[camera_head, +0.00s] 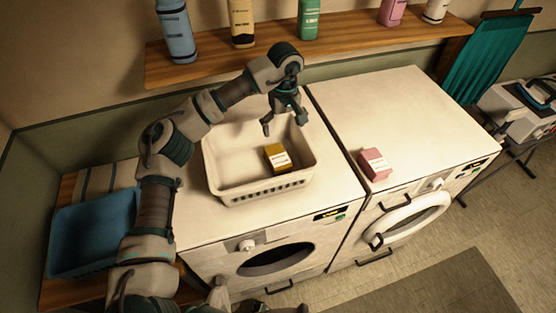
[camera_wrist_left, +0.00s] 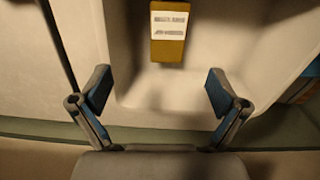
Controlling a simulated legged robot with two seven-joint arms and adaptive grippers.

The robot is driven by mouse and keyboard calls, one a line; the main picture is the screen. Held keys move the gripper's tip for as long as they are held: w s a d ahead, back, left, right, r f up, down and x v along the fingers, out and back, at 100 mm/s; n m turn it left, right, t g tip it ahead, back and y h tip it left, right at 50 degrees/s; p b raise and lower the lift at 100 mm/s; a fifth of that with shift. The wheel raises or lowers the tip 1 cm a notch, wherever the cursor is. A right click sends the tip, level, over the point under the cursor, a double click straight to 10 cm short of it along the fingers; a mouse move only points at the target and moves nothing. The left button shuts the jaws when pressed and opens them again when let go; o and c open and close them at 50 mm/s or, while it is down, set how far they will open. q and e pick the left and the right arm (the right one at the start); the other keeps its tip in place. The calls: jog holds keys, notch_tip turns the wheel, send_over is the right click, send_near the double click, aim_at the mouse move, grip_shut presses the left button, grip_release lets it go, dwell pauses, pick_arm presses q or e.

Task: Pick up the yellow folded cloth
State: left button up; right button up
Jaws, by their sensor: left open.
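The yellow folded cloth (camera_head: 277,158), a small block-like bundle with a white printed label, lies inside the white basket (camera_head: 213,165). In the left wrist view the yellow folded cloth (camera_wrist_left: 167,50) is at the top centre, beyond the fingertips and between their lines. My left gripper (camera_head: 285,123) hangs over the back right part of the basket, behind the cloth and apart from it. Its fingers are spread and empty, as the left wrist view shows too (camera_wrist_left: 158,88). My right gripper is not seen.
The basket stands on the left washer (camera_head: 330,195). A pink block-like item (camera_head: 375,164) lies on the right machine (camera_head: 410,110). Several bottles stand on the wooden shelf (camera_head: 340,37) behind. A blue bin (camera_head: 92,235) is at the left. The right machine's top is mostly clear.

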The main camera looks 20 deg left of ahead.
aim_at(279, 156)
pick_arm(q)
jog(key=f, duration=0.3)
jog(key=a+f+p, duration=0.1)
jog(key=f, duration=0.5)
jog(key=shift+a+f, duration=0.1)
jog(key=shift+a, duration=0.15)
jog(key=shift+f+p, duration=0.35)
jog(key=shift+f, duration=0.25)
jog(key=f, duration=0.1)
jog(key=f+p, duration=0.1)
jog(key=f, duration=0.2)
jog(key=shift+s+d+f+p, duration=0.2)
jog(key=shift+s+p, duration=0.05)
jog(key=shift+p, duration=0.15)
jog(key=shift+f, duration=0.25)
jog(key=shift+a, duration=0.3)
jog(key=c, duration=1.1)
jog(key=shift+c, duration=1.4)
jog(key=shift+d+r, duration=0.1)
jog(key=shift+d, duration=0.05)
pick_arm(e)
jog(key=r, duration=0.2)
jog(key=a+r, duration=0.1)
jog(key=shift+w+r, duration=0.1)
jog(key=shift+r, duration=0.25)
